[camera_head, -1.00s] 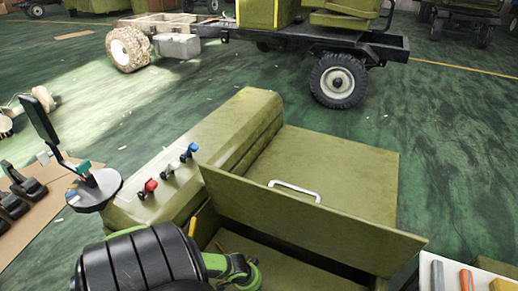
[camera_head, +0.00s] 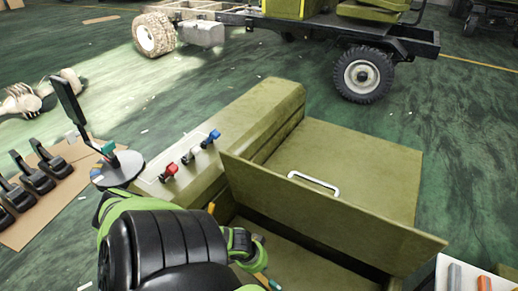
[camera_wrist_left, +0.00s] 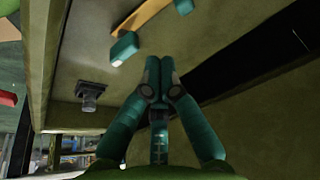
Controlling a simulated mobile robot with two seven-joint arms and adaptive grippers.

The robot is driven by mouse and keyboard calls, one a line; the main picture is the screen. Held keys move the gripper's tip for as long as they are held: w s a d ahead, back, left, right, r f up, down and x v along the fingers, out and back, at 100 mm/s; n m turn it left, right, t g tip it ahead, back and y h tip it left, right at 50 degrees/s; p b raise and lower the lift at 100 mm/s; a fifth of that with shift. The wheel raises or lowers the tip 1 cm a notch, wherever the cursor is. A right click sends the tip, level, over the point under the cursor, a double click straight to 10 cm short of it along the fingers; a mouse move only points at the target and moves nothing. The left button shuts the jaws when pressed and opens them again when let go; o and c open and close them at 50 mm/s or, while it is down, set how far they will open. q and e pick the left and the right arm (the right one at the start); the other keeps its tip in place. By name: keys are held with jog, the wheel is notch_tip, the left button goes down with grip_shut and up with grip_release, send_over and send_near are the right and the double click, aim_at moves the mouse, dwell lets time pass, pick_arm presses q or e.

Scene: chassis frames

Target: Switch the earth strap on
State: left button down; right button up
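An olive box with its lid (camera_head: 330,215) raised stands in front of me. My left arm reaches into it, and its black and green links hide part of the inside. In the left wrist view my left gripper (camera_wrist_left: 158,68) has its teal fingers together, with nothing visible between them. Just beyond the tips is a yellow bar (camera_wrist_left: 148,24) with teal ends, apart from the fingers. A dark knob-like fitting (camera_wrist_left: 90,92) sits on the olive surface to the left. I cannot tell which part is the earth strap. My right gripper is out of view.
A tray (camera_head: 450,262) with coloured pieces is at lower right. A vehicle chassis (camera_head: 390,38) stands behind.

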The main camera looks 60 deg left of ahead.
pick_arm(q)
jog(key=shift+v, duration=1.2)
jog(key=shift+s, duration=0.1)
